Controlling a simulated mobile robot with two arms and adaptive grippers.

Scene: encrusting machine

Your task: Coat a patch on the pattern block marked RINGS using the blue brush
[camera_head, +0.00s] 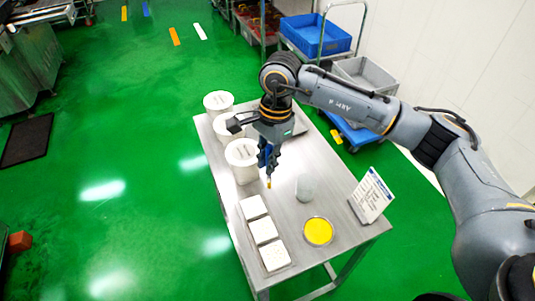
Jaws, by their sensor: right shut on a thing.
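My right gripper (267,158) is above the metal table, shut on the blue brush (268,182). The brush points down and its tip looks yellow. Three white pattern blocks lie in a row along the table's left side: a far one (253,207), a middle one (263,230) and a near one (274,257). Their markings are too small to read, so I cannot tell which is RINGS. The brush tip is beyond the blocks, apart from them. A round dish of yellow coating (318,231) stands right of the blocks. My left gripper is out of view.
A printed card (371,195) stands at the table's right edge. White tubs (242,160) line the far left side.

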